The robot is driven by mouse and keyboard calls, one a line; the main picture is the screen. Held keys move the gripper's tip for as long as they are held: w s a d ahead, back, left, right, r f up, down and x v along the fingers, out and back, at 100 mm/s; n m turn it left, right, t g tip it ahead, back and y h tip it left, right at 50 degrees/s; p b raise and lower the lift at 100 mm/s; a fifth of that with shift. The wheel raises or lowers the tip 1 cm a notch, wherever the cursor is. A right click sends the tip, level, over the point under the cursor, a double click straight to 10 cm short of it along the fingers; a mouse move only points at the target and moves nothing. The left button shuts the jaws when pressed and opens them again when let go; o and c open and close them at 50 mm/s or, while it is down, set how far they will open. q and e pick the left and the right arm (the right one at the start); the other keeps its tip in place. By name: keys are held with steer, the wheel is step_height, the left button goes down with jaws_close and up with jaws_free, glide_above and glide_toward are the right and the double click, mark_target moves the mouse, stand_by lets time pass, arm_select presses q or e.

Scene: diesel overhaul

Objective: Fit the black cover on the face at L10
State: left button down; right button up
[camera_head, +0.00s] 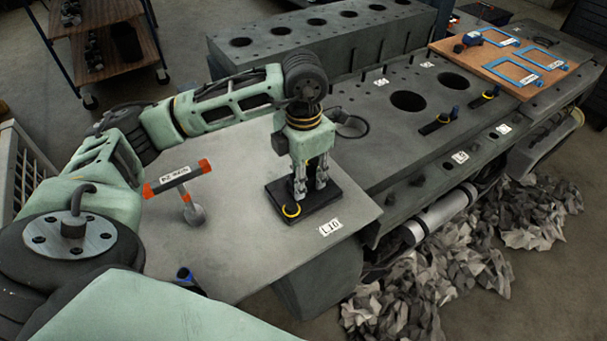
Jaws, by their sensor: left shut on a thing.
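The black cover (322,207) is a dark rectangular plate with a yellow ring at its front left corner. It lies low over the light grey face (235,245), just behind the white L10 label (330,228); I cannot tell whether it touches the face. My left gripper (310,190) comes down from above with its fingers at the middle of the cover, shut on it. The fingers hide part of the cover's top. My right gripper is not in view.
An orange-ended bar with a white label (175,175) stands on the face to the left. The engine block (360,160) with round bores lies behind right. A wooden board (515,65) holds blue frames. Crumpled grey scraps (460,260) lie on the floor.

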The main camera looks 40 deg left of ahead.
arm_select(q)
steer(key=shift+r, duration=0.1)
stand_by(0.3)
steer(key=c, duration=1.2)
jaws_free()
step_height(320, 180, up, 12)
